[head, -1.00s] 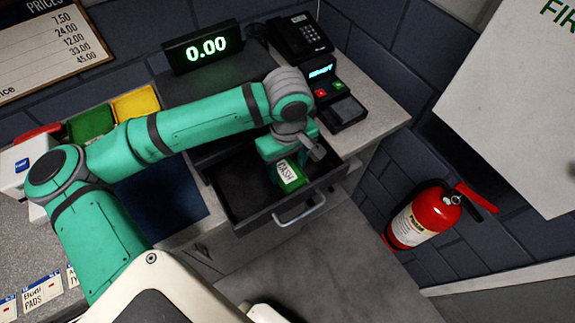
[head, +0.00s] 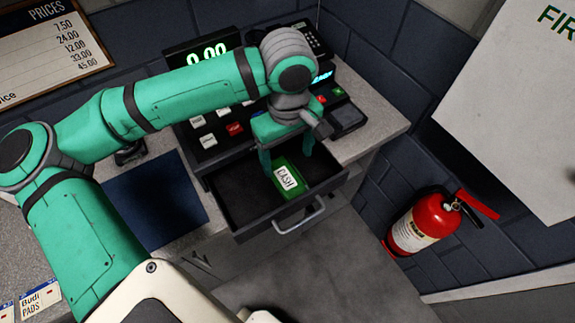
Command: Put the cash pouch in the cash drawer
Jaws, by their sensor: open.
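The green cash pouch (head: 288,180), with a white CASH label, lies inside the open cash drawer (head: 252,220), toward its right part. The drawer is pulled out below the register, with a grey handle on its front. My gripper (head: 286,163) is above the pouch, pointing down, its two green fingers spread apart. The fingers are at the far end of the pouch; I cannot tell whether they touch it. The pouch's far edge is partly hidden by my gripper.
The register's keys (head: 213,129) and green display (head: 207,53) stand behind the drawer. A card terminal (head: 345,112) is to the right. A dark blue mat (head: 155,198) lies on the counter at left. A red fire extinguisher (head: 425,222) hangs on the right wall.

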